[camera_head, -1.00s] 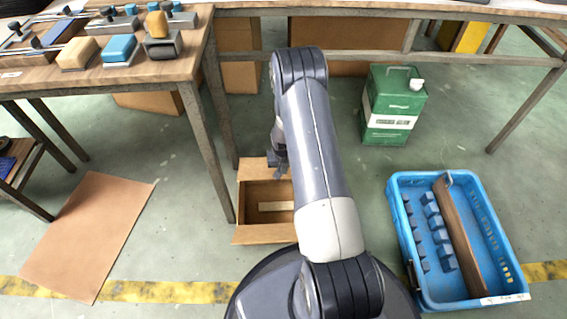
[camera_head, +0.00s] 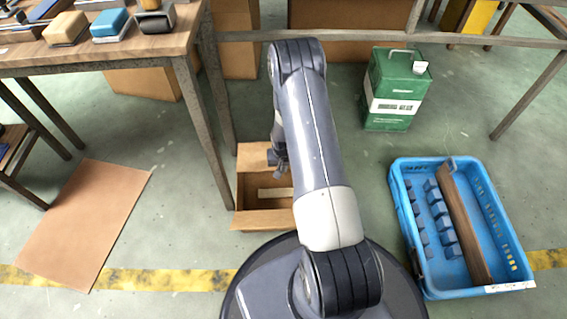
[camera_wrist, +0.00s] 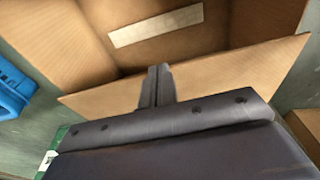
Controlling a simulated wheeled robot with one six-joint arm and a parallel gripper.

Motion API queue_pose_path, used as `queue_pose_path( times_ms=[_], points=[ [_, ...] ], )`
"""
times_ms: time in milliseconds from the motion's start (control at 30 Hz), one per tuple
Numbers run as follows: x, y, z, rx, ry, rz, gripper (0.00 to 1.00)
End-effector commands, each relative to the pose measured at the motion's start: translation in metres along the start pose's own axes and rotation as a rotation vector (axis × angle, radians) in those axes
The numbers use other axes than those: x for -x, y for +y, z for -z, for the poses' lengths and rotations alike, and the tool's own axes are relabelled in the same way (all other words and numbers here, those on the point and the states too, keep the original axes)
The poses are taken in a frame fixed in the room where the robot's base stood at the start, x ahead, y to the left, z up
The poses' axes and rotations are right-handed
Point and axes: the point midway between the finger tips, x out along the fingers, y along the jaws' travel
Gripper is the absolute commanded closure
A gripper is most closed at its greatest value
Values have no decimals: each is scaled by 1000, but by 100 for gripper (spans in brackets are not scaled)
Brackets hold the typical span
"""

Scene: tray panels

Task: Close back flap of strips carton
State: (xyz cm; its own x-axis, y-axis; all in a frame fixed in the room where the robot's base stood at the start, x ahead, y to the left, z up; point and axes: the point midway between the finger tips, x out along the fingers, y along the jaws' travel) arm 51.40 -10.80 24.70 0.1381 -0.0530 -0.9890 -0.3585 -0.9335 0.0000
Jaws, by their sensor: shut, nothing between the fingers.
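The strips carton (camera_head: 240,188) stands open on the floor, left of my arm in the head view. Its back flap (camera_head: 252,154) stands open at the far side, leaning up and outward; it crosses the wrist view (camera_wrist: 215,82). The front flap (camera_head: 262,220) is folded outward toward me. A pale strip (camera_head: 274,193) lies inside, also in the wrist view (camera_wrist: 155,26). My gripper (camera_head: 277,158) is shut and empty at the back flap. In the wrist view its fingers (camera_wrist: 158,75) overlap the flap's outer side; I cannot tell if they touch. My arm hides the carton's right side.
A workbench (camera_head: 120,62) with its leg (camera_head: 203,135) stands close left of the carton. A green can (camera_head: 393,90) stands behind right, and a blue crate (camera_head: 405,225) lies right. A brown sheet (camera_head: 85,215) lies on the floor at left.

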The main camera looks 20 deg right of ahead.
Motion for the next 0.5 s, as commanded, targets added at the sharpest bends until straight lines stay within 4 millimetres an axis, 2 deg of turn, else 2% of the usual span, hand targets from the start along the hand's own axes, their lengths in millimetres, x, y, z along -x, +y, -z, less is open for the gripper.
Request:
queue_pose_path(
  times_ms=[33,100,500],
  points=[
    [-12,0,-3,1,0,0,100],
    [-15,0,-5,1,1,0,100],
    [-15,0,-7,1,-2,0,100]
  ],
)
